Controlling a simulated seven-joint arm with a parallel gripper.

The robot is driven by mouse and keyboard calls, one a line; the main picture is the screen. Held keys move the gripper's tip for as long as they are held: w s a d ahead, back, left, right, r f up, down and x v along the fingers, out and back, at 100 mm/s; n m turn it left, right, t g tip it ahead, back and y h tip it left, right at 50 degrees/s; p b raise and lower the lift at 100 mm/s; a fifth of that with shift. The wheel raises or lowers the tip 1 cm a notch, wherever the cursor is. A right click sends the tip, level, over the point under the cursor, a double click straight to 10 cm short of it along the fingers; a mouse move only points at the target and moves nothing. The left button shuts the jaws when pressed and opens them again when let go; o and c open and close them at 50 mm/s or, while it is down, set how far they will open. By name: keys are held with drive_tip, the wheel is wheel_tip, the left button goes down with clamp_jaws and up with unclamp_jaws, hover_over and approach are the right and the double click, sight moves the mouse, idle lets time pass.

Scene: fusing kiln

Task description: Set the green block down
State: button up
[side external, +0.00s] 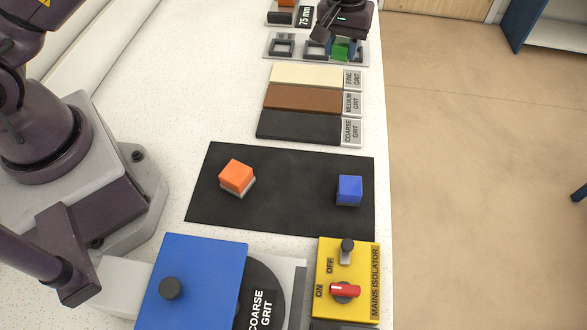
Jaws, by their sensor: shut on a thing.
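The green block (340,51) is at the far end of the bench, partly covered by my gripper (338,44). My gripper comes down from above and is shut on the green block. The block is at the right end of a grey plate (269,49) with dark square frames. I cannot tell whether the block touches the plate or hangs just above it. Something blue shows close beside the block, too small to make out.
An orange block (237,176) and a blue block (349,190) sit on a black mat (290,205). Grit stones (305,97) lie beyond it. A yellow mains isolator (330,259) and a blue-lidded machine (195,275) stand in front. The bench's right edge drops to the floor.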

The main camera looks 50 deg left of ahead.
drive_tip(key=s+d+r+m, duration=0.1)
drive_tip(key=s+d, duration=0.4)
drive_tip(key=d, duration=0.3)
drive_tip(key=n, duration=0.3)
approach(292, 191)
drive_tip(key=shift+w+f, duration=0.15)
drive_tip(key=shift+f, duration=3.15)
drive_tip(key=shift+f, duration=0.15)
drive_tip(key=o, duration=0.9)
drive_tip(key=shift+c, duration=0.2)
